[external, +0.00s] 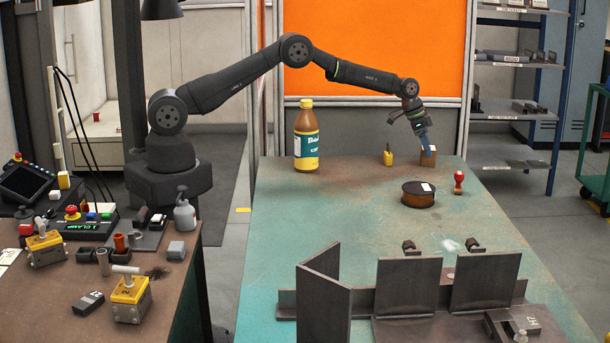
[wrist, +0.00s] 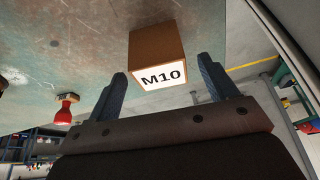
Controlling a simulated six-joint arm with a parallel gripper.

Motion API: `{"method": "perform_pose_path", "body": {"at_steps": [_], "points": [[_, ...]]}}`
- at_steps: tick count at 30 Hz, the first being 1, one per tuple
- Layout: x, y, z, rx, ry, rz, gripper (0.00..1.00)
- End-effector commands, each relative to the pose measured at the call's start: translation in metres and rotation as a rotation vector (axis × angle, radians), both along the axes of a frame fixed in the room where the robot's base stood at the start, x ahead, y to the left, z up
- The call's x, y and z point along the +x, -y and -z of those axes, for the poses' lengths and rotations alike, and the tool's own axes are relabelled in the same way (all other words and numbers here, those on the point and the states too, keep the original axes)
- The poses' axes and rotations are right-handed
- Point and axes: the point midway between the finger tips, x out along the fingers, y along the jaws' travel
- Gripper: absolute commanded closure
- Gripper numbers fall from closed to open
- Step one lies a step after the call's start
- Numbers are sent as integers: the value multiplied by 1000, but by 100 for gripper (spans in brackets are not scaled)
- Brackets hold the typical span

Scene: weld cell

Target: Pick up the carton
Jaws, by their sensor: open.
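The carton (external: 428,157) is a small brown box near the far edge of the green table. In the wrist view the carton (wrist: 157,52) shows a white label reading M10. My gripper (external: 425,150) is at the carton in the external view, pointing down and partly overlapping it. In the wrist view the two blue fingers of my gripper (wrist: 166,72) are spread apart, one to each side of the carton's near end. The fingers are open, and no contact with the carton is visible.
Steel plates (external: 408,285) stand at the front. The table's middle-left is clear.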

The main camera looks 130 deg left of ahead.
Motion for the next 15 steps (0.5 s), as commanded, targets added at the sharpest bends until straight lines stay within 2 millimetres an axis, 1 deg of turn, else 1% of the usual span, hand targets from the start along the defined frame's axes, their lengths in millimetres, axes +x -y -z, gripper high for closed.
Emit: {"method": "perform_pose_path", "body": {"at_steps": [1,6,14,15], "points": [[2,-2,8,-1,0,0,22],[7,-5,21,1,0,0,22],[8,-6,24,1,0,0,22],[8,-6,24,1,0,0,24]]}}
